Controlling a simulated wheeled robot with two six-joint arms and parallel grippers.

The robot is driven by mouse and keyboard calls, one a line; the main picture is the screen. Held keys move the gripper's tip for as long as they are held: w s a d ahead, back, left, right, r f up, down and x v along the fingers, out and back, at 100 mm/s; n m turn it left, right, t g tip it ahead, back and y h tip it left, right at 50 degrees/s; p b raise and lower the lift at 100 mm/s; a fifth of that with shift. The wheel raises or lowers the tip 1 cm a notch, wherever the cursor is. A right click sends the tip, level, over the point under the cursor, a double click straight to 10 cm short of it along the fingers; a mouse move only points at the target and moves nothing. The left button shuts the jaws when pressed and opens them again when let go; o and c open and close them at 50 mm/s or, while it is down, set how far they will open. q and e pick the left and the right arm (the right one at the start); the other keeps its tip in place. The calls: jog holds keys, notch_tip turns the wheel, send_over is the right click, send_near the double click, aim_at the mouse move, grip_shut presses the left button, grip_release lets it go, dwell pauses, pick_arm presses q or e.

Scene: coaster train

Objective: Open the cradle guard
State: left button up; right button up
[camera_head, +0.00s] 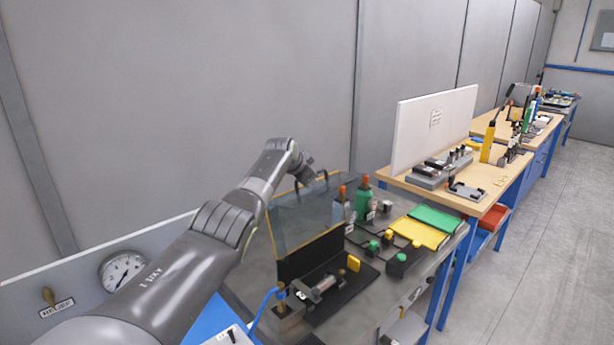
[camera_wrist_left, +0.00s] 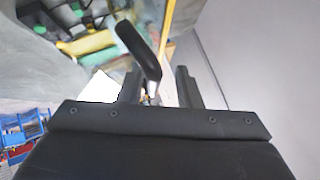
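The cradle guard (camera_head: 305,215) is a clear panel with yellow edging. It stands raised and tilted at the back of the black cradle (camera_head: 350,285), which holds a grey cylindrical part (camera_head: 323,287). My left gripper (camera_head: 306,172) is at the guard's top edge, partly hidden by my own arm. In the left wrist view, the guard's black handle (camera_wrist_left: 141,52) shows in front of and between the spread fingers of my left gripper (camera_wrist_left: 160,88). A gap shows on the right side of the handle. My right gripper is out of view.
A pressure gauge (camera_head: 122,271) is at the left. A wooden bench (camera_head: 510,165) with a white board (camera_head: 432,125) stands beyond. The floor at right is clear.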

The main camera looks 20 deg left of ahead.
pick_arm(q)
jog(key=shift+s, duration=0.1)
jog(key=shift+s+r, duration=0.1)
jog(key=shift+b+v, duration=0.85)
jog(key=shift+v, duration=1.15)
jog(key=b+v, duration=0.4)
jog(key=v, duration=0.9)
